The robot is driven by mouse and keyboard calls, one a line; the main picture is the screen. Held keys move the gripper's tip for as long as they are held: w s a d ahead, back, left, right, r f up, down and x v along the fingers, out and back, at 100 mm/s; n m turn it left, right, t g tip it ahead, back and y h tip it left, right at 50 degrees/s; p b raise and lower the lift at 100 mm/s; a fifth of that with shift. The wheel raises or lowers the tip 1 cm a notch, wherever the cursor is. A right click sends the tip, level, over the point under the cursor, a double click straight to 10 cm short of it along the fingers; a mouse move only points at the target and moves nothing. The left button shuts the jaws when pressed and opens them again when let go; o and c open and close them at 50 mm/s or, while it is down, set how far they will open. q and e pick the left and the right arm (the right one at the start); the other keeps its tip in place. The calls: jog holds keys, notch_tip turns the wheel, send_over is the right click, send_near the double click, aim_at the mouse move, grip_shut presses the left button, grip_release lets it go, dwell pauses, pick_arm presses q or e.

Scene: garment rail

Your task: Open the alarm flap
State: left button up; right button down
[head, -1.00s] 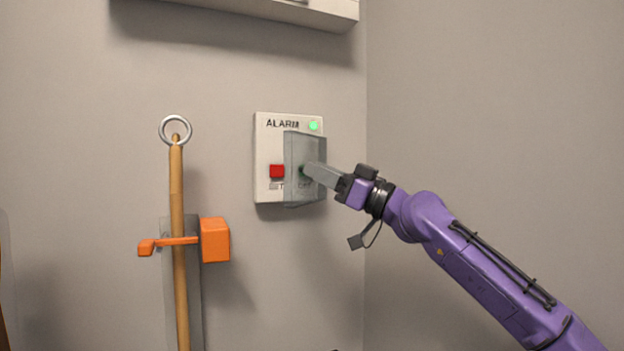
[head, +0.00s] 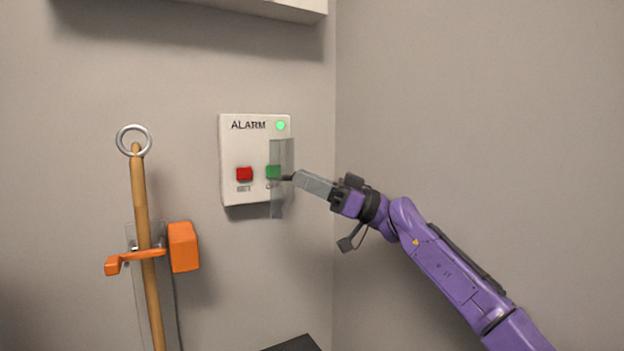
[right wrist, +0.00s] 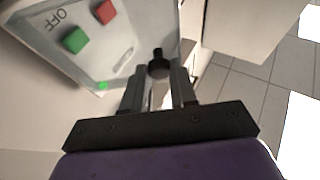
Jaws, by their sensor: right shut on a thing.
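The white alarm panel (head: 232,135) is on the wall, with a red button (head: 244,174), a green button (head: 273,172) and a lit green lamp. Its clear flap (head: 278,208) stands swung out from the panel, seen narrow, in front of the green button. The red button is uncovered. My right gripper (head: 298,179) is shut on the flap's small dark knob (head: 287,178). In the right wrist view the black knob (right wrist: 158,66) sits at the fingertips, with the red button (right wrist: 105,12) and green button (right wrist: 75,40) beyond. My left gripper is not in view.
A wooden pole (head: 141,205) with a ring on top stands at the left in an orange holder (head: 183,247). A white box or shelf (head: 275,8) is above the panel. The wall to the right is bare.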

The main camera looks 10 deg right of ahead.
aim_at(284, 153)
jog(key=c, duration=0.9)
grip_release()
jog(key=shift+f, duration=0.1)
jog(key=shift+w, duration=0.1)
notch_tip(284, 153, up, 4)
jog(key=shift+f, duration=0.25)
jog(key=s+r+b, duration=0.2)
jog(key=s+r, duration=0.1)
jog(key=s, duration=0.1)
jog(key=s+a+r+b, duration=0.1)
jog(key=s+r+b, duration=0.1)
jog(key=s, duration=0.3)
jog(key=s+r+b, duration=0.2)
jog(key=s+r, duration=0.2)
jog(key=s, duration=0.1)
jog(key=shift+a+r, duration=0.2)
jog(key=shift+r, duration=0.05)
